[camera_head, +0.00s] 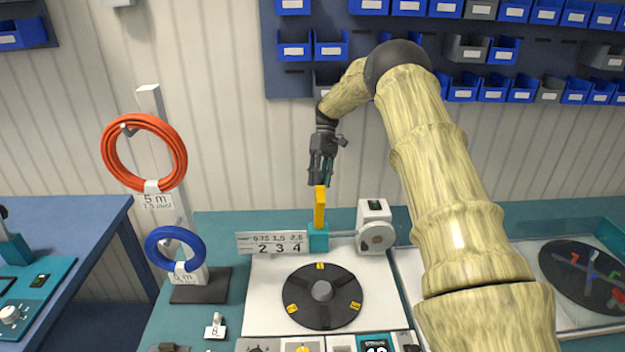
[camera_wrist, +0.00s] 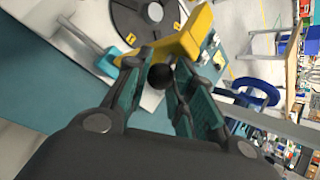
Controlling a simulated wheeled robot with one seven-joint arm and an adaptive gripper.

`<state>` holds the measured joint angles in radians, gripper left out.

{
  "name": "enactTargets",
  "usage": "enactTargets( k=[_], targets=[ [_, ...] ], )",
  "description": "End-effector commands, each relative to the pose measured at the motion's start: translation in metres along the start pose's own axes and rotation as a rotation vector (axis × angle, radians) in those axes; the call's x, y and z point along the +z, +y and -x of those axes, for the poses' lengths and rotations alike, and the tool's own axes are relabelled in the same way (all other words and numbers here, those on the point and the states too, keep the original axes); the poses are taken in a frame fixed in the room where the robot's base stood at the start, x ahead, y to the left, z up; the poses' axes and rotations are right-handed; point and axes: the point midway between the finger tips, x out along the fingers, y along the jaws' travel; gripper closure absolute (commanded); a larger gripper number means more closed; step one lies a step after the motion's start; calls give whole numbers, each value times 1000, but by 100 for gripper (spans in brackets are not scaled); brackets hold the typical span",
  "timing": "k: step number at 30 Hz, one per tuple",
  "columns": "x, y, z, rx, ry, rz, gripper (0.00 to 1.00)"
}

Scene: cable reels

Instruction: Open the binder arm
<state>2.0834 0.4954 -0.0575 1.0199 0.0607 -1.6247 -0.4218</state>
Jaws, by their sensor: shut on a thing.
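The binder arm is a yellow lever (camera_head: 320,208) that stands upright on a small teal block (camera_head: 318,238) at the back of a white plate. My gripper (camera_head: 319,182) is above it, pointing down, at the lever's top end. In the wrist view, a black ball knob (camera_wrist: 161,77) sits between the teal finger pads of my gripper (camera_wrist: 165,70), in front of the yellow lever (camera_wrist: 188,42). The fingers are shut on the knob. The knob is hidden by the fingers in the head view.
A black turntable (camera_head: 322,296) lies in front of the lever. A numbered sign (camera_head: 272,243) and a white device (camera_head: 375,229) flank the lever. Orange (camera_head: 144,182) and blue (camera_head: 157,257) cable coils hang on a post at left. Blue bins line the wall behind.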

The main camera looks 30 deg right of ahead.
Motion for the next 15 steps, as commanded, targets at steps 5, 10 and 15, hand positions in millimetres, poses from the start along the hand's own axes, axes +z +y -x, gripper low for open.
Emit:
enactTargets(
  k=[5,10,15],
  targets=[
    [0,12,-10,-7,-15,-13,100],
    [1,12,-10,-8,-17,-14,100],
    [1,13,-11,-8,-18,-14,74]
  ],
)
